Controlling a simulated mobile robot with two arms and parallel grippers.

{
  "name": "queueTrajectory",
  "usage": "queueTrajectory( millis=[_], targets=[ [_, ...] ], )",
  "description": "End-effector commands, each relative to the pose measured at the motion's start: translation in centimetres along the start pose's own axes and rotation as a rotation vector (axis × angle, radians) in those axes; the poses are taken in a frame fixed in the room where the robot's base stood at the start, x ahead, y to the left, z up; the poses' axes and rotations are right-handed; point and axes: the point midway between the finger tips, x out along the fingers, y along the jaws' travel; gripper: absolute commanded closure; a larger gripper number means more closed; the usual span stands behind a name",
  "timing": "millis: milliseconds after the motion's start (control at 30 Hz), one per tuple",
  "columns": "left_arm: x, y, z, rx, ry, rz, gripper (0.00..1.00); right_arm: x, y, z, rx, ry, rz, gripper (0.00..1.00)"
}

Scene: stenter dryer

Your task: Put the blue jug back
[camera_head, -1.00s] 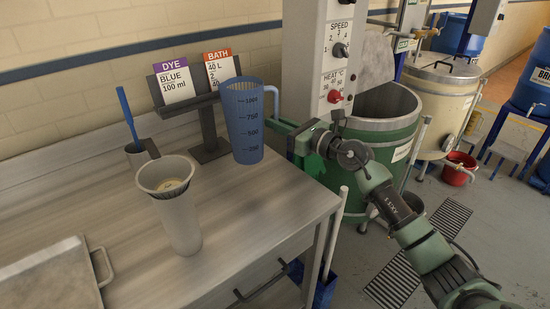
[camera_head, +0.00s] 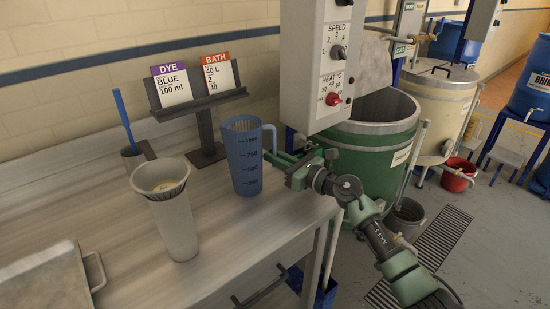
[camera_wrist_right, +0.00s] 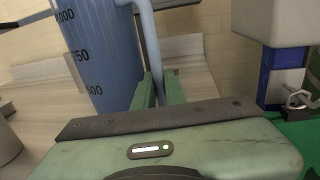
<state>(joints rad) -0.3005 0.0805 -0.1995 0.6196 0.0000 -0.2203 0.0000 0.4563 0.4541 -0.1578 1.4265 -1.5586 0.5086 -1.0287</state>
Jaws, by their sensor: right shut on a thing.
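The blue jug (camera_head: 243,165) is upright over the right end of the metal table (camera_head: 110,225), its volume marks facing me. Its base is at or just above the tabletop; I cannot tell if it touches. My right gripper (camera_head: 277,158) comes in from the right and is shut on the jug's handle. In the right wrist view the blue jug (camera_wrist_right: 95,55) is at the left, and the two green fingers of the right gripper (camera_wrist_right: 159,90) are on either side of its handle. My left gripper is not in view.
A grey beaker with a strainer (camera_head: 175,215) stands left of the jug. A card stand (camera_head: 207,135) is behind it, with a small cup and blue-handled tool (camera_head: 132,140) farther left. A control box (camera_head: 325,65) and green vat (camera_head: 372,150) are close on the right.

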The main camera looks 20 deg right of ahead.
Motion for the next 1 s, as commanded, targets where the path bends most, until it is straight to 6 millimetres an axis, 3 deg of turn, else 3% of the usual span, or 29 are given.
queueTrajectory(
  millis=[33,100,133,533,667,1000],
  targets=[
    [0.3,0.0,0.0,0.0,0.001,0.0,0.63,0.0,0.0,-0.2,0.0,-0.001,0.0,1.0],
    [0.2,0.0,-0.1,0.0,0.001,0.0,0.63,0.0,0.0,-0.1,0.0,0.0,0.0,0.75],
    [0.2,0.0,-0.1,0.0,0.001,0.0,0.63,0.0,0.0,-0.1,0.0,0.0,0.0,0.67],
    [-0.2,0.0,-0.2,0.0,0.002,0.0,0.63,-0.1,0.0,0.2,-0.001,0.001,0.0,0.67],
    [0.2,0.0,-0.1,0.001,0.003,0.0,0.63,-2.0,-0.1,-0.2,-0.004,0.003,-0.002,0.67],
    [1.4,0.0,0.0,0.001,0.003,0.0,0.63,-9.2,0.1,-0.3,-0.003,0.005,0.001,0.67]
  ],
)
